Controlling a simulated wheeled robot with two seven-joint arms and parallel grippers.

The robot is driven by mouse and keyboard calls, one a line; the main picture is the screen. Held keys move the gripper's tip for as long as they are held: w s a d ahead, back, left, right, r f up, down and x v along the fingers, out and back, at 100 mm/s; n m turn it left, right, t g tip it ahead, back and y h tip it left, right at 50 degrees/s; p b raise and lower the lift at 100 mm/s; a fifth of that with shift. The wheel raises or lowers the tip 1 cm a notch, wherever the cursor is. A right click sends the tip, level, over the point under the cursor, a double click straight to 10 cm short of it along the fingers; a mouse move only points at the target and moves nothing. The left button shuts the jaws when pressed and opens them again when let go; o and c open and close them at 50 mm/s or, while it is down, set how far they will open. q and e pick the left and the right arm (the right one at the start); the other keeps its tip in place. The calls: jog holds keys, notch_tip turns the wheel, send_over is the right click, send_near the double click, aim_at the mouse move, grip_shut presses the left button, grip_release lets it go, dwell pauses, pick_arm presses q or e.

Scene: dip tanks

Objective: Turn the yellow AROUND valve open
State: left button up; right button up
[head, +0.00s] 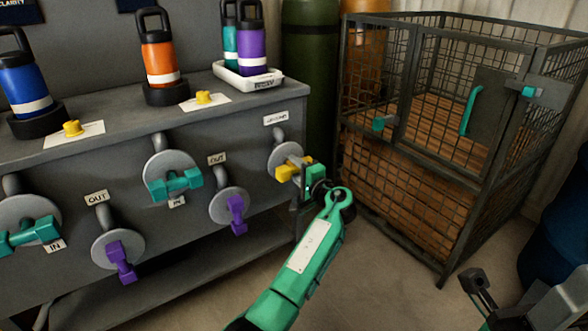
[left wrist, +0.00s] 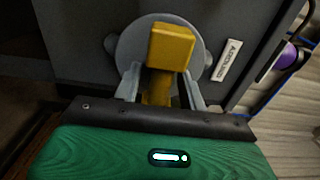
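The yellow valve handle (head: 290,168) sits on a round grey flange at the right end of the grey cabinet front, below the AROUND label (head: 275,118). In the left wrist view the yellow handle (left wrist: 171,46) stands in front of the grey disc, with its label (left wrist: 227,61) to the right. My left gripper (head: 301,176) is at the handle. In the left wrist view its two fingers (left wrist: 160,82) stand on either side of the handle's lower part, with visible gaps. My right gripper (head: 478,291) is at the lower right, away from the valves; its opening is unclear.
Teal valves (head: 175,185) and purple valves (head: 236,215) line the cabinet front to the left. Bottles, including an orange one (head: 160,60), and a white tray (head: 247,77) stand on top. A wire cage (head: 440,190) stands close on the right. Floor between is clear.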

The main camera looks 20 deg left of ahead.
pick_arm(q)
grip_shut()
